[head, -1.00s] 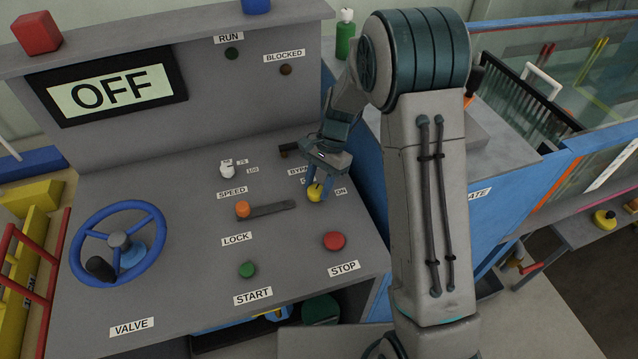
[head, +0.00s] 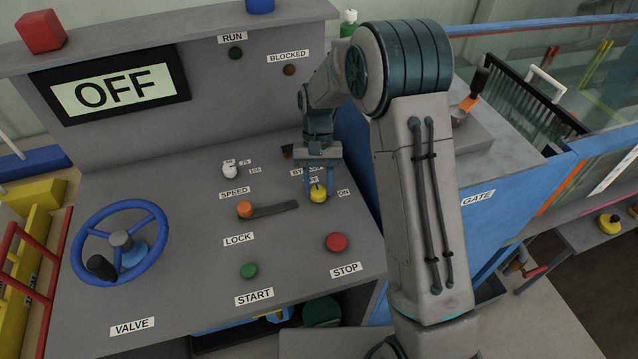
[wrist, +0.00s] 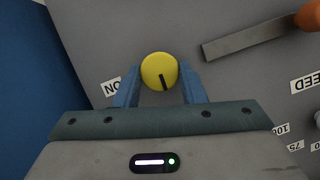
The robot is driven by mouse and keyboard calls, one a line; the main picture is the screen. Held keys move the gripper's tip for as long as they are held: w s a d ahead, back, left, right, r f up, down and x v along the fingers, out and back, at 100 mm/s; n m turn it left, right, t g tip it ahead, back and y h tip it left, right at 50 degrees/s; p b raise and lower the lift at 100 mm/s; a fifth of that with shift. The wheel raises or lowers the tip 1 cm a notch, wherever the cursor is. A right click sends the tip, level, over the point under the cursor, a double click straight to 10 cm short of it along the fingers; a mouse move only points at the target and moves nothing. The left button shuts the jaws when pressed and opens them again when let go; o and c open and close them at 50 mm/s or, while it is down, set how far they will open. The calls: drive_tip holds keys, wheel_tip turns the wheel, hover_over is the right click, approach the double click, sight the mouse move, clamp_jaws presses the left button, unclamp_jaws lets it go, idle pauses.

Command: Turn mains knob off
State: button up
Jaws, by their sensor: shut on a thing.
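The yellow mains knob (head: 318,196) sits on the sloping grey panel, right of the speed dial. My gripper (head: 319,190) reaches down to it from behind, with its blue fingers shut on the knob's sides. In the wrist view the knob (wrist: 158,69) is between the two fingertips (wrist: 160,74). Its black mark points towards my gripper's palm, slightly right. In the head view the mark points up towards the partly hidden OFF label. The ON label (head: 344,192) is to the right of the knob. The label behind my fingers is partly hidden.
The orange lock lever (head: 245,209) lies left of the knob, and the red stop button (head: 337,242) is in front. The white speed dial (head: 229,171) is at the back left. A display (head: 112,92) reads OFF. The blue valve wheel (head: 118,243) is far left.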

idle(0.4)
drive_tip(key=o, duration=1)
drive_tip(key=shift+r, duration=0.1)
drive_tip(key=b+v, duration=0.1)
drive_tip(key=v, duration=1.2)
drive_tip(key=shift+a+r, duration=0.15)
drive_tip(key=shift+r, duration=0.2)
drive_tip(key=shift+w, duration=0.1)
